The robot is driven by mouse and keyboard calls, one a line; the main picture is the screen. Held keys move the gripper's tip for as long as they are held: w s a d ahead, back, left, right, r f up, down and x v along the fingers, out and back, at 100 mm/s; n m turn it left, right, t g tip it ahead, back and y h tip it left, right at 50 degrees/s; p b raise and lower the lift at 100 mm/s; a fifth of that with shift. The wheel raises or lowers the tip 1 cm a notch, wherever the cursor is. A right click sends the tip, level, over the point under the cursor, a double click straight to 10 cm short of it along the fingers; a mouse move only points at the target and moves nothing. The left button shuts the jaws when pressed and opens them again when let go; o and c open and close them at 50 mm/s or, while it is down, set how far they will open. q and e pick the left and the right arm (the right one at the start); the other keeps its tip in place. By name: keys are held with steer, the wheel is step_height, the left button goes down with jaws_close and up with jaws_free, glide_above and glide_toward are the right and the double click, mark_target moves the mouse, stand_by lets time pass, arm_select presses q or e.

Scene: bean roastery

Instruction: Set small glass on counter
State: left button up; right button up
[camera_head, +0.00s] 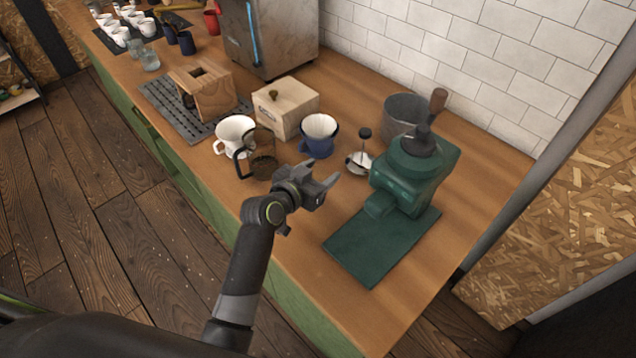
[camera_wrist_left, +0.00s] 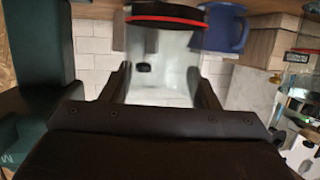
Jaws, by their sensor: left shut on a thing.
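My left gripper (camera_head: 318,189) is over the counter (camera_head: 466,213), left of the green grinder, and looks empty in the head view. In the left wrist view its fingers (camera_wrist_left: 160,85) stand on both sides of a small clear glass (camera_wrist_left: 160,62) and are shut on it. A dark band with a red line crosses the glass at the top of that view. I cannot make the held glass out in the head view, nor tell whether it touches the counter. My right gripper is not in view.
A green grinder (camera_head: 408,180) stands on a green mat (camera_head: 378,250). A dark-handled carafe (camera_head: 262,160), blue dripper (camera_head: 318,135), plunger pot (camera_head: 360,160) and wooden box (camera_head: 286,106) stand close behind my gripper. The near counter strip left of the mat is bare.

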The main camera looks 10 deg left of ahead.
arm_select(q)
step_height(320, 180, down, 4)
steer(key=shift+w+a, duration=0.1)
steer(key=shift+f, duration=0.15)
steer(key=o, duration=1.1)
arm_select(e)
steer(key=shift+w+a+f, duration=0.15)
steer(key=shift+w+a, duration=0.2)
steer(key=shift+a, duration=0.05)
